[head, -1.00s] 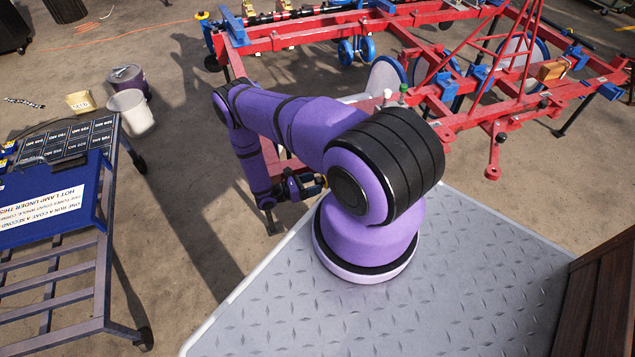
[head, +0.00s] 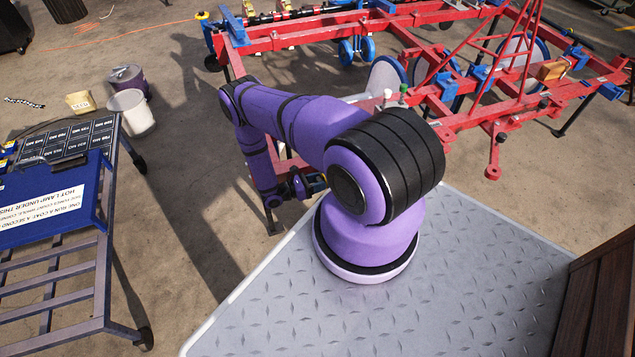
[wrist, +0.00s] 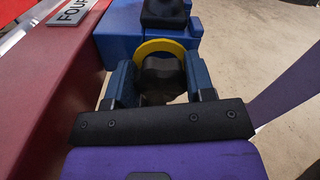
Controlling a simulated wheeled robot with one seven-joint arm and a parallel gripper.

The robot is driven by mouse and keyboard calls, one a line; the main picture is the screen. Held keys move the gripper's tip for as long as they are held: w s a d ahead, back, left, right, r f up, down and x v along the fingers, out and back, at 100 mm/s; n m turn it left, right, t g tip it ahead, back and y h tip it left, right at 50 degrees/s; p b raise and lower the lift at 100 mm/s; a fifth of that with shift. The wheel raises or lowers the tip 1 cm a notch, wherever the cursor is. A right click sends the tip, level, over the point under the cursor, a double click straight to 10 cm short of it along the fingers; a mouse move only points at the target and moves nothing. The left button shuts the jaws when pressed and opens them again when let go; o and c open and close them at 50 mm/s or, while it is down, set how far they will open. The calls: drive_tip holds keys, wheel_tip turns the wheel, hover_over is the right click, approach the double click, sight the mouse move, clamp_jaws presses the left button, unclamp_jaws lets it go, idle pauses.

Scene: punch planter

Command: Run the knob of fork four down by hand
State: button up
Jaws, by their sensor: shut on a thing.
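In the wrist view my gripper (wrist: 160,80) has its two blue-grey fingers shut on a dark knob (wrist: 160,70), one finger on each side. A yellow ring (wrist: 150,46) sits just behind the knob, against a blue block (wrist: 122,30). A plate reading FOUR (wrist: 72,12) lies on the red beam (wrist: 50,85) to the left. The knob's lower side is partly hidden by my gripper. In the head view my gripper is mostly hidden behind my own arm, beside the red frame (head: 290,167).
A second black part (wrist: 163,12) stands on the blue block beyond the knob. The red beam runs close along my gripper's left side. In the head view a blue cart (head: 50,200) stands at left, with a white bucket (head: 130,112) on open floor behind it.

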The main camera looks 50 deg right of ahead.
drive_tip(key=shift+m, duration=0.3)
drive_tip(key=m, duration=0.4)
drive_tip(key=shift+a+m, duration=0.15)
drive_tip(key=shift+m, duration=0.15)
drive_tip(key=m, duration=0.5)
drive_tip(key=shift+s+f, duration=0.1)
drive_tip(key=shift+s, duration=0.05)
drive_tip(key=m, duration=0.5)
drive_tip(key=shift+s+a+f, duration=0.1)
drive_tip(key=m, duration=0.5)
drive_tip(key=shift+f, duration=0.15)
drive_tip(key=m, duration=0.6)
drive_tip(key=shift+f, duration=0.1)
drive_tip(key=m, duration=0.4)
drive_tip(key=shift+f+m, duration=0.1)
drive_tip(key=shift+m, duration=0.2)
drive_tip(key=m, duration=0.5)
drive_tip(key=shift+f, duration=0.1)
drive_tip(key=m, duration=0.5)
drive_tip(key=shift+w, duration=0.2)
